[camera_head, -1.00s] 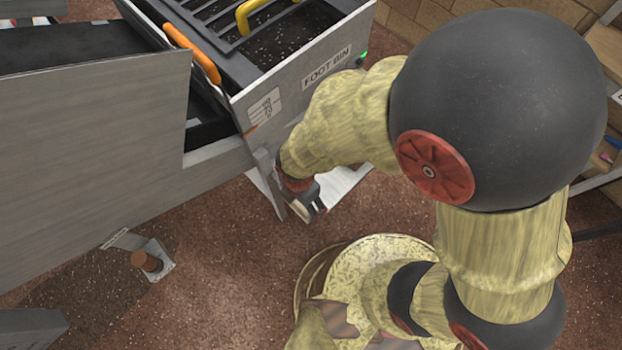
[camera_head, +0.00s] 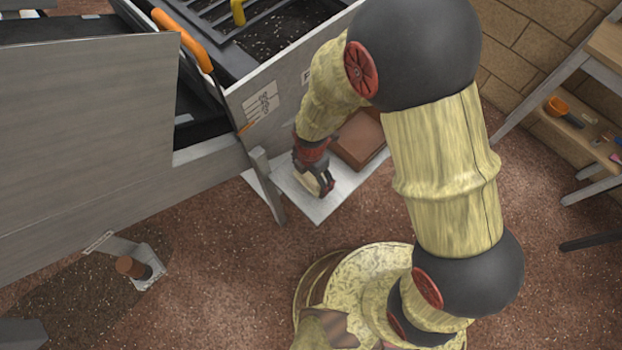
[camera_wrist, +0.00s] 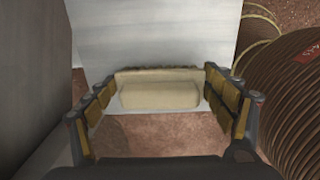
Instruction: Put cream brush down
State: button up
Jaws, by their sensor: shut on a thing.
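The cream brush (camera_wrist: 160,92) is a pale block between the two padded fingers of my gripper (camera_wrist: 165,105) in the wrist view. In the head view my gripper (camera_head: 322,190) is shut on the cream brush (camera_head: 306,182), beside the machine's leg and over a pale flat board (camera_head: 322,209) on the floor. Bristles show faintly along the brush's far edge in the wrist view. I cannot tell whether the brush touches the board. The board also shows behind the brush in the wrist view (camera_wrist: 150,35).
A grey machine (camera_head: 85,140) with an orange handle (camera_head: 181,38) stands at left. A brown block (camera_head: 358,140) lies on the board, right of my gripper. A shelf (camera_head: 575,130) with small items stands at right. Brown floor is open in front of the board.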

jog(key=shift+f, duration=0.45)
jog(key=shift+f, duration=0.15)
jog(key=o, duration=1.1)
jog(key=shift+o, duration=0.4)
jog(key=shift+f+b, duration=0.1)
jog(key=shift+b, duration=0.2)
